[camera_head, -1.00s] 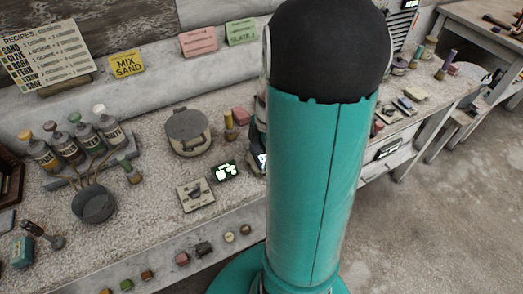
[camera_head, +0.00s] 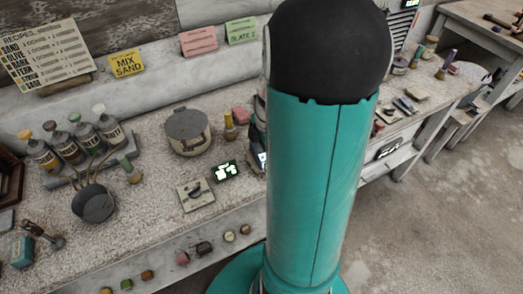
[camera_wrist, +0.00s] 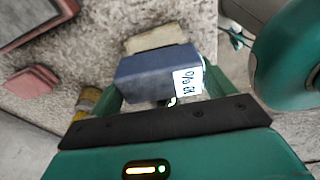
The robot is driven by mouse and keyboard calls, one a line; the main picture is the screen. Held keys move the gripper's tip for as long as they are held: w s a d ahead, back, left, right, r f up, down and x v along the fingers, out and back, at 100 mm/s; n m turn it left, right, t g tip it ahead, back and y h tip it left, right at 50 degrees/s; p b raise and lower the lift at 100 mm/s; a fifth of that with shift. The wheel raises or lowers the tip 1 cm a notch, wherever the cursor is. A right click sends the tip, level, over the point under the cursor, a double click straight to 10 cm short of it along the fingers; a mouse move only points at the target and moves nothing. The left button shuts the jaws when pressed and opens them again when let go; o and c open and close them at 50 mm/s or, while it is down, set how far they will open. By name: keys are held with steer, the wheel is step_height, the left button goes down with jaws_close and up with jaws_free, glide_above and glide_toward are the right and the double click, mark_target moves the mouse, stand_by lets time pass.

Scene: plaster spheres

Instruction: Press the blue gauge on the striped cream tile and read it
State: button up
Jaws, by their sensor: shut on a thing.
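In the wrist view my gripper (camera_wrist: 160,84) is shut on a blue gauge (camera_wrist: 150,68), with one green finger on each side of it. The gauge has a small white face (camera_wrist: 187,80) with dark marks that appear upside down; I cannot make out a clear reading. A cream tile (camera_wrist: 152,37) shows just beyond the gauge's far edge. The gauge covers part of the tile, and I cannot tell whether they touch. No stripes are clear on the visible part.
In the wrist view reddish blocks (camera_wrist: 32,84) and a yellow-ended cylinder (camera_wrist: 88,98) are to the left.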

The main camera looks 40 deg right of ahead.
steer(key=shift+r, duration=3.35)
steer(key=shift+s, duration=0.15)
